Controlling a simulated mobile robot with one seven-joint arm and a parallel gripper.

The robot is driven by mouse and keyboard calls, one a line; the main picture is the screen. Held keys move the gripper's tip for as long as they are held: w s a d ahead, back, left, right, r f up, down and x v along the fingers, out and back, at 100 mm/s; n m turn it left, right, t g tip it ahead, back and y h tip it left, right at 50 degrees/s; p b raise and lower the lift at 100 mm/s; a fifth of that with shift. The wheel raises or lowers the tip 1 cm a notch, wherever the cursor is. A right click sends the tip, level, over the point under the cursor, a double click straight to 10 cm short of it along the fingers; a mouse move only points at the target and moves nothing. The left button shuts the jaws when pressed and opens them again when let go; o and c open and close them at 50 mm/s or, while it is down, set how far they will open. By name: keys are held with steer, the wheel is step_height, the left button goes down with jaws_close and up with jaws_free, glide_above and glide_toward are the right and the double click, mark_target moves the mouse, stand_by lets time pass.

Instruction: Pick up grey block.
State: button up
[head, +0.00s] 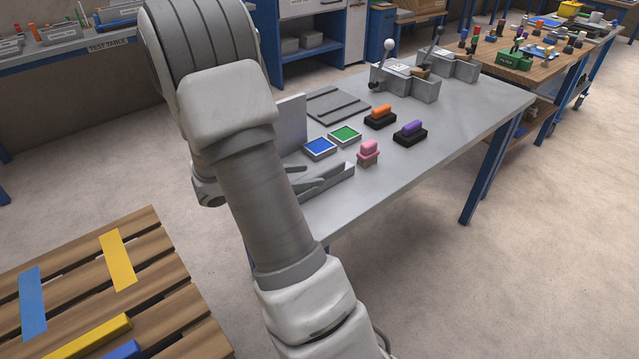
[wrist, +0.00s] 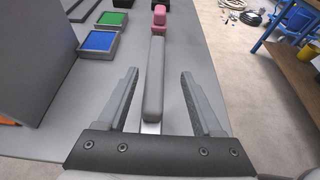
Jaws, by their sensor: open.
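The grey block (wrist: 154,85) is a long, narrow bar with rounded edges, lying on the grey table (wrist: 215,130). In the wrist view it runs away from me between the two fingers of my gripper (wrist: 159,72). The fingers are open, with a gap on each side of the block, and no contact shows. In the head view the fingers show just right of my arm, low over the table's near end, beside a long grey shape (head: 335,181) that seems to be the block. My arm hides part of that area.
Beyond the block stands a pink stamp (head: 368,151). A blue pad (head: 319,148) and a green pad (head: 345,135) lie to the left, near an upright grey panel (wrist: 35,50). Orange (head: 381,115) and purple (head: 411,131) stamps sit farther off.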

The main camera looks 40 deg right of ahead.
mark_target(315, 173)
steer(key=x, duration=0.2)
steer(key=b+x, duration=0.1)
steer(key=x, duration=0.1)
steer(key=shift+w+f, duration=0.25)
steer(key=shift+w, duration=0.05)
steer(key=shift+d+f, duration=0.1)
steer(key=shift+d, duration=0.5)
jaws_close()
stand_by(0.6)
